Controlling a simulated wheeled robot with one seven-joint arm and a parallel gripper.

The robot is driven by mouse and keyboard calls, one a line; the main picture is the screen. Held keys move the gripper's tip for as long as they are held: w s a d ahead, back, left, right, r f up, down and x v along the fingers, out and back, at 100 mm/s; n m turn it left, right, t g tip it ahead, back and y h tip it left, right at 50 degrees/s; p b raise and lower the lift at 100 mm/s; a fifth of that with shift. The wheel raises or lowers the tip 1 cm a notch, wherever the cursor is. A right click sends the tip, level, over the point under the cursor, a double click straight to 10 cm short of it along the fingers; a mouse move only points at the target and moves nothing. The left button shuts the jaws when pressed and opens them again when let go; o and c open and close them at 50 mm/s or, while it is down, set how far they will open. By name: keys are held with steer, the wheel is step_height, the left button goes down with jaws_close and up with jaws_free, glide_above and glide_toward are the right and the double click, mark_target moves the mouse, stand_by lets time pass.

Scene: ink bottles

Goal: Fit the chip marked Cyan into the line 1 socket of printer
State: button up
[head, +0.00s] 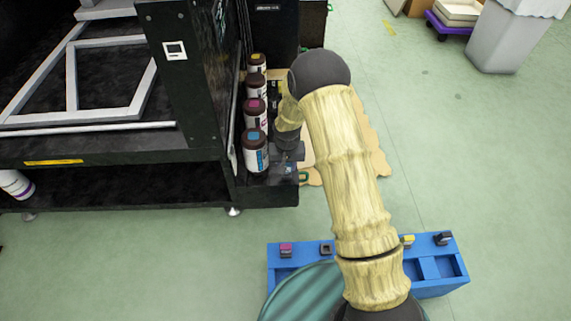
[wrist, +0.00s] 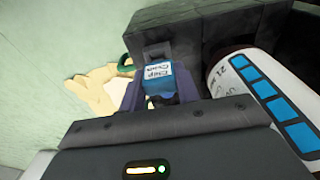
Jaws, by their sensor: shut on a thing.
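The chip marked Cyan (wrist: 158,73) has a blue body and a white label, and it is held between the two fingers of my gripper (wrist: 160,88) in the wrist view. In the head view my gripper (head: 290,157) is at the printer's (head: 190,60) front right corner, close beside the bottle with the blue cap (head: 256,154). The chip is too small to make out there. A grey bracket-like part (wrist: 157,48) shows just beyond the chip in the wrist view. I cannot tell whether it is the line 1 socket or whether the chip touches it.
Several brown-capped ink bottles stand in a row on the printer's side ledge; the nearest bottle's white and blue label (wrist: 275,95) is close right of the gripper. A blue tray (head: 288,267) with several chips lies below my arm. Green floor (head: 470,150) is open at right.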

steer(key=shift+f, duration=0.2)
steer(key=shift+a+f, duration=0.1)
steer(key=shift+f, duration=0.1)
stand_by(0.3)
steer(key=shift+f, duration=0.1)
stand_by(0.3)
steer(key=o, duration=1)
steer(key=shift+o, duration=0.2)
steer(key=shift+p, duration=0.35)
